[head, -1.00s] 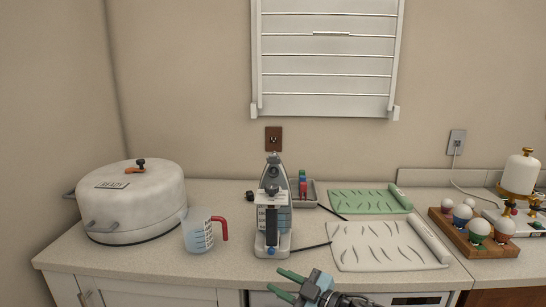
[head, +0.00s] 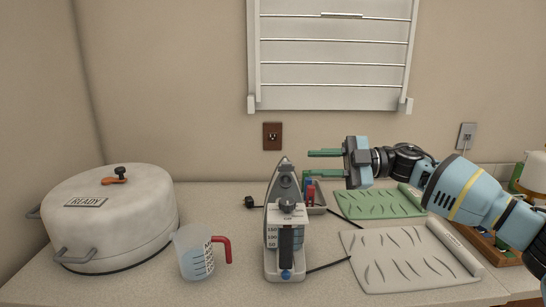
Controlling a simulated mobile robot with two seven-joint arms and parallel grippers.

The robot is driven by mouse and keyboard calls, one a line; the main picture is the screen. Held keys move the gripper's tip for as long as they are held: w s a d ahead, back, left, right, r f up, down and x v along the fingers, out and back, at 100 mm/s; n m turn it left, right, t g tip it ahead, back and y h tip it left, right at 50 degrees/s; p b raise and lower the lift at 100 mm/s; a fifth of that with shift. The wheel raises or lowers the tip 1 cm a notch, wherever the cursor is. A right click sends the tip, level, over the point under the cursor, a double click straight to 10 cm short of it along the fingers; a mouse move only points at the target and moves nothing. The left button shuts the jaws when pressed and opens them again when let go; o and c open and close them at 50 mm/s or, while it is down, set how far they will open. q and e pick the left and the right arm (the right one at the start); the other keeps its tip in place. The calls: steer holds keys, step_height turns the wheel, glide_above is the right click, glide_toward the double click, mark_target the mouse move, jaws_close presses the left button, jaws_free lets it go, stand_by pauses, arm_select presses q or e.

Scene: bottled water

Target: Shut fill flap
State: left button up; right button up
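My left gripper is not in view.
A clear measuring jug (head: 195,256) with a red handle stands left of the iron, beside a large white lidded pot (head: 115,215). A green mat (head: 375,204) and a white mat (head: 400,255) lie on the right.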

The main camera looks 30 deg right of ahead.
mark_target(287, 164)
steer(key=x, duration=0.3)
steer(key=p+x, duration=0.1)
steer(key=x, duration=0.2)
steer(key=shift+a+r+p, duration=0.2)
steer(key=shift+a+p, duration=0.1)
steer(key=shift+a, duration=0.15)
steer(key=shift+w+a+f, duration=0.1)
steer(key=shift+w+a, duration=0.15)
steer(key=shift+a, duration=0.15)
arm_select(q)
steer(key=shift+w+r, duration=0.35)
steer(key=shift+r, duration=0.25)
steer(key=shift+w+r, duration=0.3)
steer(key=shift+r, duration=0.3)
arm_select(e)
jaws_close()
